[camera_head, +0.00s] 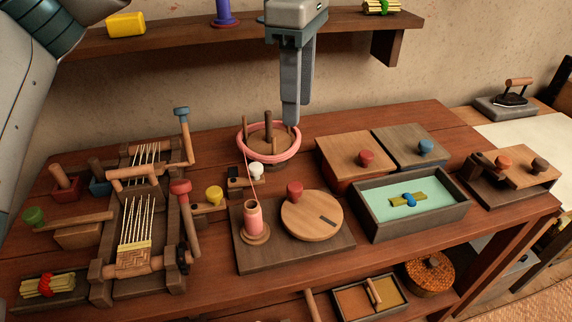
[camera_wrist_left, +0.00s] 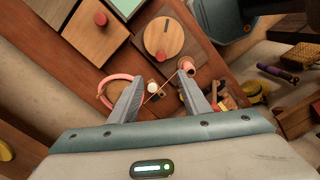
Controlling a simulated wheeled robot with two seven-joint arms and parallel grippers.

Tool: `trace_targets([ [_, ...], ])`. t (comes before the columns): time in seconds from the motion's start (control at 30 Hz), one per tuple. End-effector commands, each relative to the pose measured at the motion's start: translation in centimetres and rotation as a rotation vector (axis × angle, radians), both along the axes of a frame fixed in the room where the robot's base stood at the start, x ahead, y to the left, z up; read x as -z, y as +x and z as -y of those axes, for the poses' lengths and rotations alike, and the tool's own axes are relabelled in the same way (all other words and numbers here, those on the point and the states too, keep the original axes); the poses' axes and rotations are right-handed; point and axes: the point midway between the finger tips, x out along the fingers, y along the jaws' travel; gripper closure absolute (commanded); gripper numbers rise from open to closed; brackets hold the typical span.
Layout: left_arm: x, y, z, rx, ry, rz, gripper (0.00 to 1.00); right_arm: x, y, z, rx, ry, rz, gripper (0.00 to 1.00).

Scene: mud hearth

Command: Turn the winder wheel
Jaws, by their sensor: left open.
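The winder wheel (camera_head: 312,224) is a round wooden disc with a red knob (camera_head: 294,190) near its back-left edge and a dark mark on its right side. It lies on a dark wooden board. A pink-wound spool (camera_head: 253,217) stands beside it, with a thread running up to a pink yarn ring (camera_head: 243,140) around pegs. My left gripper (camera_head: 291,124) points down above the back of the table, behind the wheel and near the yarn ring. In the left wrist view the left gripper (camera_wrist_left: 160,84) is open and empty, with the wheel (camera_wrist_left: 163,34) beyond its fingertips. My right gripper is not in view.
A small loom (camera_head: 135,240) stands on the left. Lidded boxes (camera_head: 345,175) and a green-lined tray (camera_head: 375,228) stand on the right. A white-topped peg (camera_head: 256,169) is between ring and wheel. A wall shelf (camera_head: 180,38) runs behind the gripper.

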Motion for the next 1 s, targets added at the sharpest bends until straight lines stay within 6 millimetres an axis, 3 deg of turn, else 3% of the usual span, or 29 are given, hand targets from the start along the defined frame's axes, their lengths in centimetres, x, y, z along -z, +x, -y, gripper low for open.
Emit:
trace_targets([
  [0.1,-0.2,-0.4,0.5,0.179,0.000,-0.002,0.57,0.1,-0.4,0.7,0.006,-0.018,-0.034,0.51],
  [0.3,0.0,-0.7,0.9,0.331,0.000,-0.005,0.57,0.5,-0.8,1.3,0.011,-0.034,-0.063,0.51],
  [0.77,0.3,-0.7,0.9,0.344,0.000,-0.005,0.57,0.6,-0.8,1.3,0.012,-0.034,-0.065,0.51],
  [1.0,2.0,-0.7,0.8,0.344,0.001,-0.006,0.57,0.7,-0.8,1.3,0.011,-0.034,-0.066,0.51],
])
